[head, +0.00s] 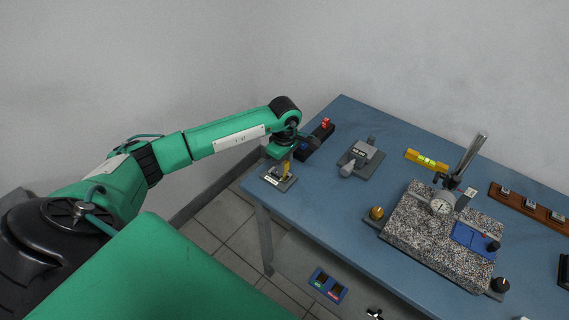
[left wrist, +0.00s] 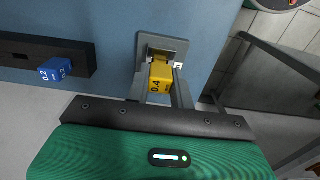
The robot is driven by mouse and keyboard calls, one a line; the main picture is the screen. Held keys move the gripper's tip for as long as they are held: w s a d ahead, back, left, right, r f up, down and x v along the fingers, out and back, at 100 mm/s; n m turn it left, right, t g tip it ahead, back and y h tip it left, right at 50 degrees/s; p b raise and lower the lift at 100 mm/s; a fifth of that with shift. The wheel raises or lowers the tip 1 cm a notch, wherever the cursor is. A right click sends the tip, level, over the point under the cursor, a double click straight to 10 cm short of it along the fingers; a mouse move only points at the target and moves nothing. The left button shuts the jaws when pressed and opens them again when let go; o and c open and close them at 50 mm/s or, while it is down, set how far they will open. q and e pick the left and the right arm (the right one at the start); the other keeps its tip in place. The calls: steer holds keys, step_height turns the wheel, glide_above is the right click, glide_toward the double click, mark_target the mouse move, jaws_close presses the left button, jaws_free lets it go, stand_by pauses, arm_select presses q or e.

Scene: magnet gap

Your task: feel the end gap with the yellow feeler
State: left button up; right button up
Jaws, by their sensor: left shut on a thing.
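My left gripper (head: 286,163) is shut on the yellow feeler (head: 286,172), above a small grey plate fixture (head: 269,179) at the table's left corner. In the left wrist view the yellow feeler (left wrist: 160,77), marked 0.4, sits between the two fingers of the left gripper (left wrist: 161,70). The grey fixture (left wrist: 180,44) lies just beyond it. The feeler's lower end is hidden, so I cannot tell whether it is in a gap or touching the fixture. My right gripper does not show.
A black rack (head: 320,136) beside the gripper holds a red feeler (head: 326,122) and a blue feeler (left wrist: 55,69) marked 0.2. A grey device (head: 361,157), a yellow level (head: 426,160) and a granite block (head: 410,226) with a dial gauge (head: 442,204) stand further right.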

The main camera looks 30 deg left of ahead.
arm_select(q)
steer(key=shift+f+b, duration=0.3)
stand_by(0.4)
steer(key=shift+f, duration=0.25)
stand_by(0.4)
stand_by(0.9)
steer(key=shift+r, duration=0.2)
steer(key=shift+r+p, duration=0.9)
steer(key=shift+r, duration=1.35)
